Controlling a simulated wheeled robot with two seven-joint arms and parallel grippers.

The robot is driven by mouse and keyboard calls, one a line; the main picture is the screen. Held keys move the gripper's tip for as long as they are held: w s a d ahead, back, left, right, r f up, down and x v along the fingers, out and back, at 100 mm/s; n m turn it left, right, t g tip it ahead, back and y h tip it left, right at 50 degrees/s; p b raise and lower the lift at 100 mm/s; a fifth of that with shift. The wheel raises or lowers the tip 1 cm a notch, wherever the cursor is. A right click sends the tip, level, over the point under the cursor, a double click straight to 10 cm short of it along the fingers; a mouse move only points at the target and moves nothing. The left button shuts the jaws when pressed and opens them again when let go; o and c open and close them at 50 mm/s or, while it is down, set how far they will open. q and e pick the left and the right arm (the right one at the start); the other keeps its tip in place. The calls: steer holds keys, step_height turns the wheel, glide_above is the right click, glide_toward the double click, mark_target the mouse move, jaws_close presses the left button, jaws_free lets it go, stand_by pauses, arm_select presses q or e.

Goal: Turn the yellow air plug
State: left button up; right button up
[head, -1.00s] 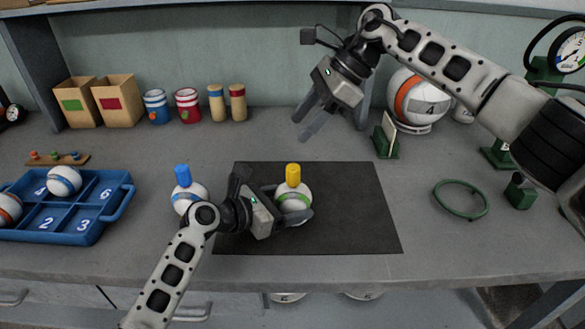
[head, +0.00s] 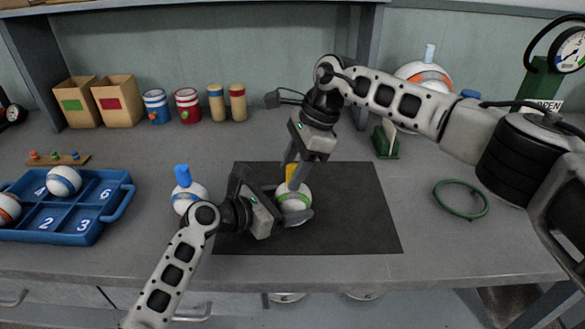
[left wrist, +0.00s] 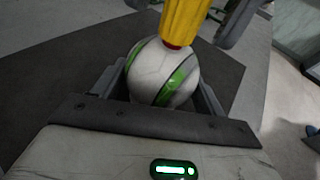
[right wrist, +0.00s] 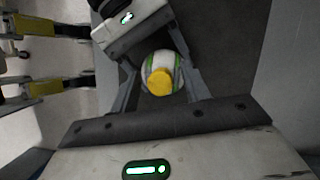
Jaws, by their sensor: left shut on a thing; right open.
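The yellow air plug (head: 290,172) stands upright on top of a white ball with a green stripe (head: 294,198), on the black mat (head: 355,215). My left gripper (head: 287,205) is shut on this ball from the left, with fingers on either side of it, as the left wrist view also shows (left wrist: 163,78). My right gripper (head: 296,172) is open above the ball, its fingers pointing down around the yellow plug. In the right wrist view the plug's round yellow top (right wrist: 160,82) lies between the open fingers, apart from both. In the head view the right gripper partly hides the plug.
A ball with a blue plug (head: 183,175) stands left of the mat, close to my left arm. A blue numbered tray (head: 85,232) is at the far left. A green ring (head: 461,212) lies at the right. The mat's right part is clear.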

steer(key=shift+a+f, duration=0.1)
steer(key=shift+f, duration=0.15)
steer(key=c, duration=1)
